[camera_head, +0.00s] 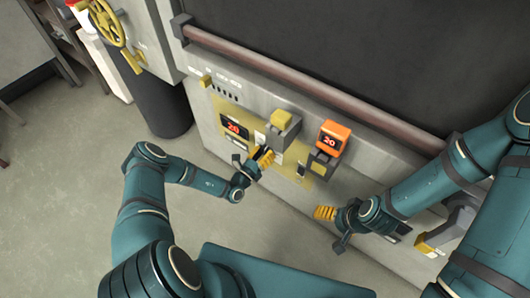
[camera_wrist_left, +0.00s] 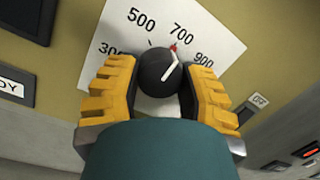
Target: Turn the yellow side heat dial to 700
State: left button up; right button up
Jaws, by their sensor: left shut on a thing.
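The heat dial (camera_wrist_left: 157,72) is a round black knob with a white pointer line, on a white scale plate (camera_wrist_left: 215,22) marked 300, 500, 700 and 900. The pointer's outer end lies by a small red mark just below the 700. My left gripper (camera_wrist_left: 157,88) has its yellow fingers on both sides of the knob and is shut on it. In the head view my left gripper (camera_head: 265,158) is at the yellow panel (camera_head: 225,105) and hides the dial. My right gripper (camera_head: 325,213) is low in front of the grey front; its fingers are too small to judge.
A red display reading 20 (camera_head: 235,127) is left of the left gripper. An orange box reading 20 (camera_head: 332,138) is to its right. A yellow-topped block (camera_head: 282,121) juts out just above it. A long rail (camera_head: 300,78) crosses above the panel.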

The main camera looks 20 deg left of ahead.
pick_arm(q)
jog(key=o, duration=1.2)
jog(key=shift+f, duration=0.1)
jog(key=shift+o, duration=0.2)
jog(key=shift+s, duration=0.1)
jog(key=v, duration=1.1)
jog(key=shift+s+a, duration=0.2)
jog(key=shift+s, duration=0.15)
